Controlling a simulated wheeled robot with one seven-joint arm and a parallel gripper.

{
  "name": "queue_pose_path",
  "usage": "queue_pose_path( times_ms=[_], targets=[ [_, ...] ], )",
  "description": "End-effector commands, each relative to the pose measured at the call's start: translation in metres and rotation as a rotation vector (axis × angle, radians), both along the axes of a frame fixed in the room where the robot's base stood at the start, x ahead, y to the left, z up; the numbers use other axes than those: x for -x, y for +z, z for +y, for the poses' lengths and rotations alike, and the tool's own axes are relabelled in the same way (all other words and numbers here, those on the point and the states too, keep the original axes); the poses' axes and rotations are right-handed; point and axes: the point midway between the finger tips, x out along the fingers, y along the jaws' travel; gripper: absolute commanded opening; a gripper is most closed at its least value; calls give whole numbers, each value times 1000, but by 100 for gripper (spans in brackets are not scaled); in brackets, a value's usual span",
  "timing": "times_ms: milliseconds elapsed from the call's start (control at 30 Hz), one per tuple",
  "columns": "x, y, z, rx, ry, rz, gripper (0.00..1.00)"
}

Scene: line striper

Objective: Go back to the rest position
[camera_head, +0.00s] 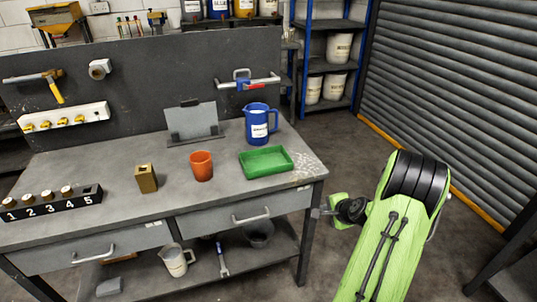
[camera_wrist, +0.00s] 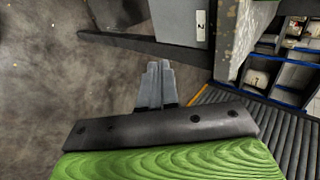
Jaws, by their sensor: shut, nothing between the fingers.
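My gripper (camera_head: 317,212) is off the right front corner of the workbench, at about the height of the drawers. In the wrist view its two grey fingers (camera_wrist: 158,68) are together with nothing between them. My green arm reaches up from the lower right of the head view, over the floor. The workbench (camera_head: 105,190) stands to the left of my gripper. In the head view a small gap seems to lie between the fingers and the bench leg; touching cannot be ruled out.
On the bench are a green tray (camera_head: 266,162), blue jug (camera_head: 258,122), orange cup (camera_head: 201,166), brown block (camera_head: 146,178) and numbered rack (camera_head: 50,203). A blue shelf (camera_head: 307,60) and roller shutter (camera_head: 450,90) stand behind. Floor between bench and shutter is clear.

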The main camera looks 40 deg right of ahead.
Motion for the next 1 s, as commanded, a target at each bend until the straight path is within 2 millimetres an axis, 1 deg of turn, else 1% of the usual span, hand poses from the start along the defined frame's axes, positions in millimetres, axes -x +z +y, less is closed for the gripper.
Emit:
queue_pose_path(
  times_ms=[167, 233, 267, 367, 400, 467, 500, 533, 567, 600, 667, 700, 767, 800, 900, 1000],
  targets=[
    [0, 0, 0, 0, 1, 1, 0],
    [-5, 8, 7, 15, 31, 11, 0],
    [-9, 16, 14, 31, 61, 21, 0],
    [-29, 64, 61, 133, 252, 92, 0],
    [-34, 88, 87, 189, 354, 131, 0],
    [-36, 124, 130, 278, 507, 191, 0],
    [-33, 146, 157, 340, 606, 227, 0],
    [-29, 162, 178, 386, 677, 251, 0],
    [-23, 177, 198, 432, 748, 276, 0],
    [-12, 197, 223, 492, 836, 304, 0],
    [9, 223, 258, 580, 962, 341, 0],
    [25, 239, 279, 638, 1043, 359, 0],
    [54, 260, 306, 721, 1156, 381, 0],
    [74, 271, 321, 770, 1226, 391, 0],
    [121, 288, 344, 871, 1369, 401, 0],
    [152, 293, 353, 927, 1464, 400, 0]
  ],
)
